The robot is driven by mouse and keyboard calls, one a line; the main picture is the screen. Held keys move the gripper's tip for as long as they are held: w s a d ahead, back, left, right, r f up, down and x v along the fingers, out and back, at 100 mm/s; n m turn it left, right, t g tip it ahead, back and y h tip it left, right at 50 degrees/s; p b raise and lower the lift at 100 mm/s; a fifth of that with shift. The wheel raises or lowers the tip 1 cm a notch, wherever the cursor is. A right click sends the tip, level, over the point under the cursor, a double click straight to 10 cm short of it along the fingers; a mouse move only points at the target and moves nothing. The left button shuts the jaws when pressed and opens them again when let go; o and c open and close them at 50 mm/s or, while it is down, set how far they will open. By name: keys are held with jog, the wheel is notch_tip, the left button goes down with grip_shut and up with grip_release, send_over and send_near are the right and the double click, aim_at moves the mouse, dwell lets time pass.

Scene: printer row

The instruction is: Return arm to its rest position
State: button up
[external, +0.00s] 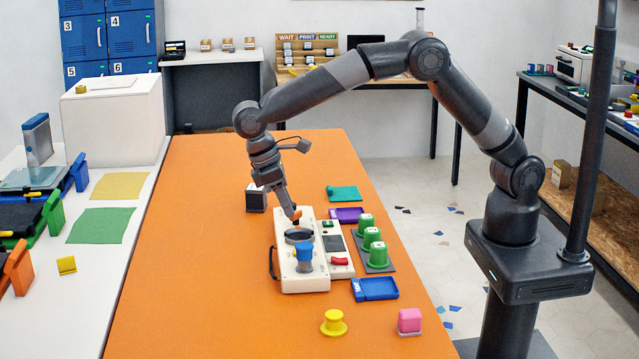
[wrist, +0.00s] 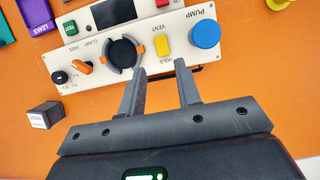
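My gripper (external: 288,205) hangs above the cream machine (external: 303,277) on the orange table, with the arm arched out from its column. In the wrist view the two grey fingers of my gripper (wrist: 161,69) are spread apart with nothing between them. They reach the near edge of the machine's panel (wrist: 150,30), beside the dark round clamp (wrist: 123,52) and the yellow vent switch (wrist: 162,44). The blue pump knob (wrist: 205,34) is right of the fingers. Whether the fingertips touch the panel cannot be told.
Green cups (external: 372,237) stand on a grey tray right of the machine. A blue tray (external: 375,289), a yellow piece (external: 333,322) and a pink block (external: 409,321) lie nearer. A dark box (external: 256,198) stands behind-left. The orange table's left side is clear.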

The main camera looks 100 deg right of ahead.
jog(key=s+d+r+t, duration=0.2)
jog(key=s+d+r, duration=0.1)
jog(key=s+r, duration=0.5)
jog(key=s+d+r+t, duration=0.2)
jog(key=s+r+t, duration=0.1)
jog(key=s+r, duration=0.45)
jog(key=s+d+f+t, duration=0.1)
jog(key=s+t, duration=0.1)
jog(key=s, duration=0.8)
jog(key=s+d+t, duration=0.1)
jog(key=s+t, duration=0.1)
jog(key=s, duration=0.8)
jog(key=shift+d+f+t, duration=0.35)
jog(key=shift+f+t, duration=0.05)
dwell(1.2)
